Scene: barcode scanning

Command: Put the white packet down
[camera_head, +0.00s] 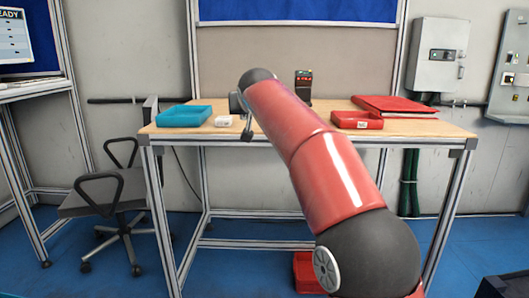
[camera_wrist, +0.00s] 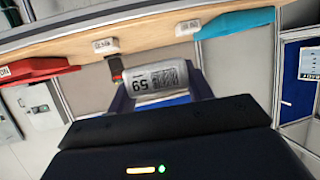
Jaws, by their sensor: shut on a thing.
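My gripper (camera_wrist: 157,88) is shut on a white packet (camera_wrist: 160,79) with a printed barcode and the number 59, held between its two dark fingers in the wrist view. In the head view my gripper (camera_head: 243,117) is at the far end of my red arm, over the left half of the table (camera_head: 430,128); the held packet cannot be made out there. Another white packet (camera_head: 222,121) lies on the table just left of my gripper. The wrist view, which is upside down, shows two white packets on the table, one (camera_wrist: 187,27) beside the blue tray and one (camera_wrist: 105,46) farther left.
A blue tray (camera_head: 184,116) stands at the table's left. A dark scanner-like device (camera_head: 303,86) stands at the back. A small red tray (camera_head: 356,120) and a larger red one (camera_head: 394,106) are at the right. My arm hides the table's middle. A chair (camera_head: 98,196) stands at left.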

